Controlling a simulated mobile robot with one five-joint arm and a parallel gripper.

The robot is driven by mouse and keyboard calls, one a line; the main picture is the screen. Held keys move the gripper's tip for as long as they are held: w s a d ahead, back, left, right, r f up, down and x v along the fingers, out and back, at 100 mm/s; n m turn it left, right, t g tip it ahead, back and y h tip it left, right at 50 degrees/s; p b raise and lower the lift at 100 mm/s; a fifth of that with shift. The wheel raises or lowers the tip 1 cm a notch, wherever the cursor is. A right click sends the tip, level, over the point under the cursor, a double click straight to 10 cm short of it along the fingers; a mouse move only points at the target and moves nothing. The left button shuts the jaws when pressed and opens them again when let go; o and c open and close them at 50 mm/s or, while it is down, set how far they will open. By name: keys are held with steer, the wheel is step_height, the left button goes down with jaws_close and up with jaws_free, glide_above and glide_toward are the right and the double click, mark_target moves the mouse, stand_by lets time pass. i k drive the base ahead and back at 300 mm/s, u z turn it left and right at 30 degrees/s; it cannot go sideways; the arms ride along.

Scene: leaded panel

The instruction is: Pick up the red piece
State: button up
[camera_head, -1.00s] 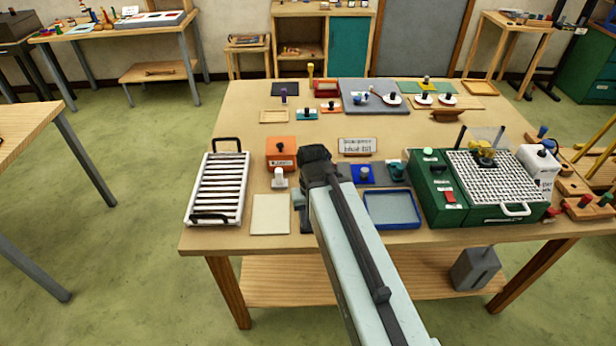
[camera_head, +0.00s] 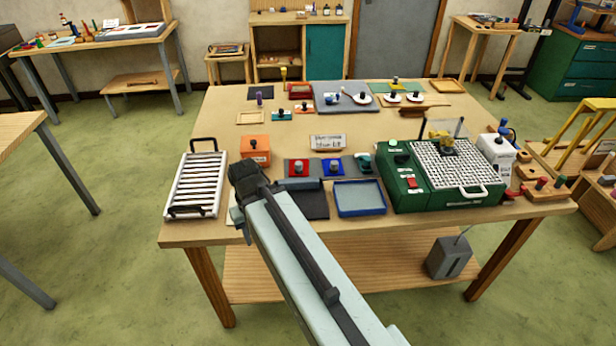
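The red piece (camera_head: 298,168) stands on a red square on the worktable, with a knob on top. A blue piece (camera_head: 334,166) stands on a blue square just right of it. My gripper (camera_head: 238,216) is at the end of my arm, left of and nearer than the red piece, apart from it in the picture. The fingers are small and mostly hidden by the arm's end, so their opening does not show. I see nothing held.
A dark tray (camera_head: 311,205) and a blue-rimmed tray (camera_head: 360,212) lie near the front edge. A white slatted rack (camera_head: 196,185) stands left, an orange box (camera_head: 255,144) behind my gripper, and a green grinder (camera_head: 405,184) right.

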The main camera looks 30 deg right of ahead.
mark_target(298, 167)
steer(key=u, duration=0.05)
steer(key=k, duration=0.35)
steer(key=u, duration=0.85)
steer(key=i, duration=1.5)
